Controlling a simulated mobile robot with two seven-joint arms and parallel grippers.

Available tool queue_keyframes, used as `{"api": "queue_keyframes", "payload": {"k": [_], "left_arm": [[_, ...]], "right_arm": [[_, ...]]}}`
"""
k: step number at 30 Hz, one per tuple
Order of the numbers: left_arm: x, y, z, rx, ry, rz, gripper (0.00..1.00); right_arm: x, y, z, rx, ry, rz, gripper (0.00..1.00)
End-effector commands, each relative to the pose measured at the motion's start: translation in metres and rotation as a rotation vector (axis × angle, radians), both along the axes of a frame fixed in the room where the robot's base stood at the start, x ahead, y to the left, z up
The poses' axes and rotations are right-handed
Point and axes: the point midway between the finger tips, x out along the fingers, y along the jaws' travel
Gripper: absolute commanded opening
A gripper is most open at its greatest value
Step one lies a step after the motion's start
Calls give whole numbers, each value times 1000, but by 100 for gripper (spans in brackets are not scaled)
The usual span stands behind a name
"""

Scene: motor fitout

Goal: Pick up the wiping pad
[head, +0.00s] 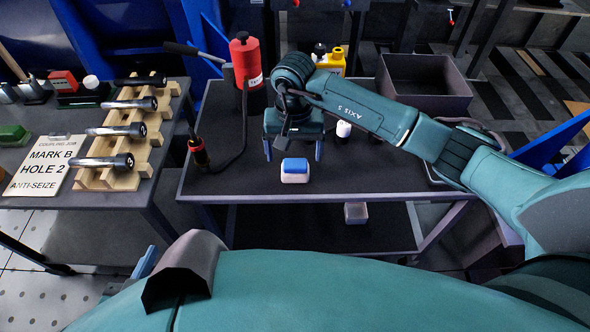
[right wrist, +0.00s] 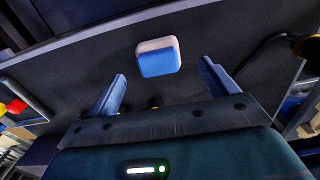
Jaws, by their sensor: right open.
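The wiping pad (head: 295,171) is a small block with a blue top and a white lower part. It lies on the dark top of the cart (head: 250,190), near its front edge. In the right wrist view the pad (right wrist: 158,60) shows just beyond the fingertips, between their lines. My right gripper (head: 293,150) is open and empty, pointing down above the cart behind the pad. Its two fingers are spread wider than the pad, and it also shows in the right wrist view (right wrist: 163,72). No contact with the pad shows. My left gripper is not in view.
A red bottle (head: 246,62) with a hose stands left on the cart. A yellow bottle (head: 332,62), a small white bottle (head: 343,129) and an empty dark bin (head: 425,82) are behind and right. A side table holds bolts on a wooden rack (head: 100,178).

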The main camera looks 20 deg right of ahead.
Motion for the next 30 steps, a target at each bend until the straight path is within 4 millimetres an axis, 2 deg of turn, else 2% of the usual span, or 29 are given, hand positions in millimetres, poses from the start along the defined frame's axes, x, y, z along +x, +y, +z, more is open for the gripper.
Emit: {"api": "queue_keyframes", "payload": {"k": [5,13,22,30], "left_arm": [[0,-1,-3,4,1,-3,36],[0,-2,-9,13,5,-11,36],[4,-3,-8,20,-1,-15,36],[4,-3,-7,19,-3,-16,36]], "right_arm": [[-1,0,-14,2,4,-1,85],[-2,-2,-52,3,2,-1,85],[-1,-2,-56,2,-1,0,85],[-1,-2,-55,2,-1,0,63]]}}
